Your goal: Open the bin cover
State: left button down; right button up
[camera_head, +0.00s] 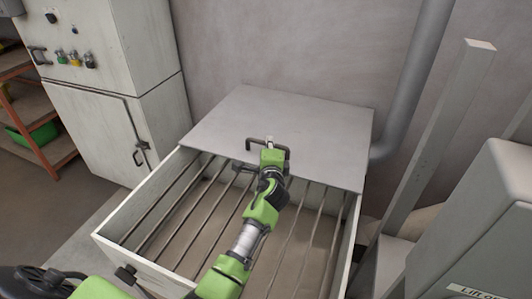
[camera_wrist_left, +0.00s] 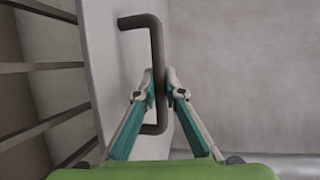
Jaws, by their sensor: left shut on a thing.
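The bin cover (camera_head: 310,122) is a flat grey panel over the back part of the bin (camera_head: 125,255). The front part of the bin is uncovered, and bars show across its inside. A dark handle (camera_head: 282,144) stands on the cover near its front edge. My left gripper (camera_head: 268,146) is at this handle. In the left wrist view, the gripper's fingers (camera_wrist_left: 160,88) are shut on the handle's long bar (camera_wrist_left: 157,50), with the cover (camera_wrist_left: 112,75) behind it. My right gripper is not in view.
A pale control cabinet (camera_head: 95,45) with knobs stands at the left, beside an orange rack (camera_head: 50,150) with a green bin (camera_head: 35,132). A grey pipe (camera_head: 412,75) runs down the back wall. A post (camera_head: 440,140) and a grey machine housing (camera_head: 490,220) stand at the right.

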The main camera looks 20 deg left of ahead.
pick_arm(q)
jog(key=shift+a, duration=0.15)
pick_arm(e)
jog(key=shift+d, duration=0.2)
pick_arm(q)
jog(key=c, duration=2.1)
grip_release()
jog(key=shift+a, duration=0.1)
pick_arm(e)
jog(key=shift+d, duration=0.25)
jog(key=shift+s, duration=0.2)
pick_arm(q)
jog(key=v, duration=1.2)
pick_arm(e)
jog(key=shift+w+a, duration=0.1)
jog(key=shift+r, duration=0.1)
